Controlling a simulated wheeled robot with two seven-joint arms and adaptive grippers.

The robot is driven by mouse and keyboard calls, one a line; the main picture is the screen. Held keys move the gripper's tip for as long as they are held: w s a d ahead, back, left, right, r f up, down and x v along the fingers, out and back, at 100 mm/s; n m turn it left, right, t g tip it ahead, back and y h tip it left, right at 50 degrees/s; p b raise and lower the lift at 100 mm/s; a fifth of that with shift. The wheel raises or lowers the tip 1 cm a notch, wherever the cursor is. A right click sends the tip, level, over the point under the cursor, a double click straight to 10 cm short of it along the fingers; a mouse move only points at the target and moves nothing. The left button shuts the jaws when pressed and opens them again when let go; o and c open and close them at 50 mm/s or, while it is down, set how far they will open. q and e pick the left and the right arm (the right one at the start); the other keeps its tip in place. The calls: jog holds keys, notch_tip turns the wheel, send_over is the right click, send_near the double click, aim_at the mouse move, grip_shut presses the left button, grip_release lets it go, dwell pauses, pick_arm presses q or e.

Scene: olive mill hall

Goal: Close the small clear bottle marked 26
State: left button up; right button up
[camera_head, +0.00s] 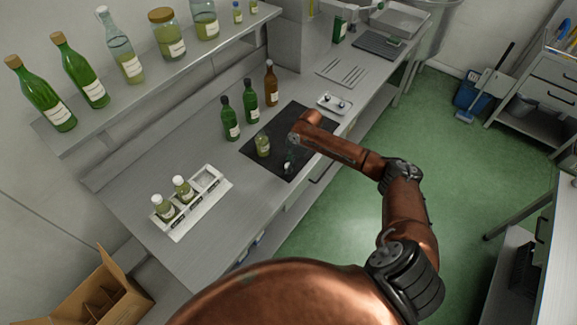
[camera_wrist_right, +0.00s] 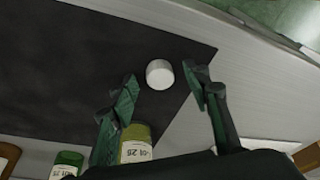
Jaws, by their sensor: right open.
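A small clear bottle (camera_head: 263,146) with yellow-green liquid stands upright on the black mat (camera_head: 262,171), with no cap visible on it. In the right wrist view the bottle (camera_wrist_right: 136,146) is at the bottom, partly hidden by a finger; I cannot read its number surely. A white cap (camera_wrist_right: 160,74) lies on the mat; it also shows in the head view (camera_head: 287,168). My right gripper (camera_head: 290,160) is open above the mat, to the right of the bottle. In the wrist view its fingertips (camera_wrist_right: 160,76) appear either side of the cap, not visibly touching it.
Green bottles (camera_head: 230,120) and a brown bottle (camera_head: 271,84) stand behind the mat. A white rack (camera_head: 211,198) at left holds two white-capped bottles (camera_head: 182,188). A small tray (camera_head: 333,104) sits beyond my gripper. Bottles line the upper shelf (camera_head: 160,77).

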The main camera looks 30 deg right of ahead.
pick_arm(q)
jog(key=shift+w, duration=0.25)
pick_arm(e)
jog(key=shift+c, duration=0.7)
pick_arm(q)
jog(key=shift+w, duration=0.1)
pick_arm(e)
jog(key=c, duration=0.7)
jog(key=shift+o, duration=0.2)
jog(key=shift+r, duration=0.6)
pick_arm(q)
jog(key=shift+f+b, duration=0.45)
pick_arm(e)
jog(key=s+d+r, duration=0.1)
jog(key=s+r, duration=1)
jog(key=s, duration=0.3)
jog(key=shift+d+r, duration=0.3)
jog(key=shift+r, duration=0.05)
